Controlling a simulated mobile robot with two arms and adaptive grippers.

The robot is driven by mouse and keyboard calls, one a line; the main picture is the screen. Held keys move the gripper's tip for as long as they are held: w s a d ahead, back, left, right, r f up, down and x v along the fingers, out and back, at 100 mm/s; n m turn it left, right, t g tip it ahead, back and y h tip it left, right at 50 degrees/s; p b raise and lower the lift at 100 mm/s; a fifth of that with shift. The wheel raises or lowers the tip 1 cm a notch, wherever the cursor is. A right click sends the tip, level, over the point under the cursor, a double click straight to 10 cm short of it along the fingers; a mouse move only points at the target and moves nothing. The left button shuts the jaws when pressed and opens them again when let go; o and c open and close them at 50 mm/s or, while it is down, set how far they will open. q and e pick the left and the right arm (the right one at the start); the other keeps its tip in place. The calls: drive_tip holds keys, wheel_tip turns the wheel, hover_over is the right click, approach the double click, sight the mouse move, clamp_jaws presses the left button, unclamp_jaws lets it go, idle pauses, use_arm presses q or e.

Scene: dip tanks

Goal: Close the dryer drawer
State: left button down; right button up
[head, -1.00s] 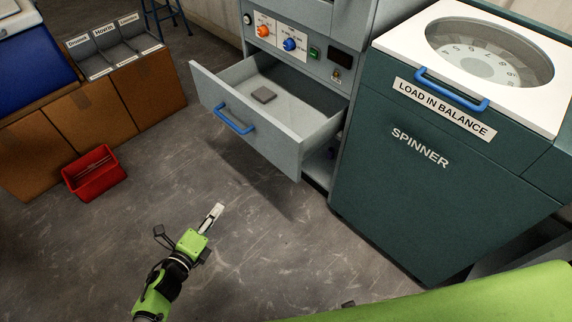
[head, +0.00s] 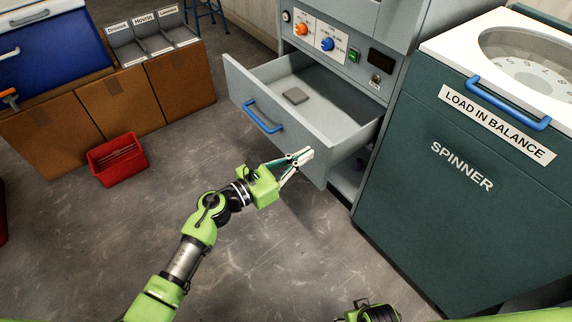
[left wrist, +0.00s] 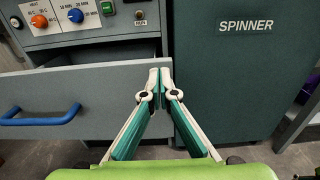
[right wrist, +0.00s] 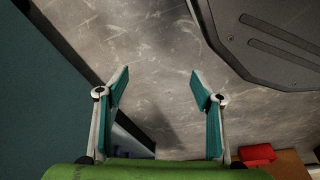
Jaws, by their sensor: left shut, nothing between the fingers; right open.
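The dryer drawer (head: 290,122) is grey with a blue handle (head: 262,116) and is pulled out of the grey dryer (head: 392,60).
The dark green spinner (head: 455,190) stands close to the right of the drawer. A red bin (head: 118,160) sits on the floor at left, before brown cabinets (head: 110,107). A blue chest (head: 50,50) is at far left. Floor before the drawer is clear.

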sight(323, 144)
use_arm(q)
drive_tip(key=shift+x, duration=1.95)
use_arm(e)
drive_tip(key=shift+w+r, duration=0.1)
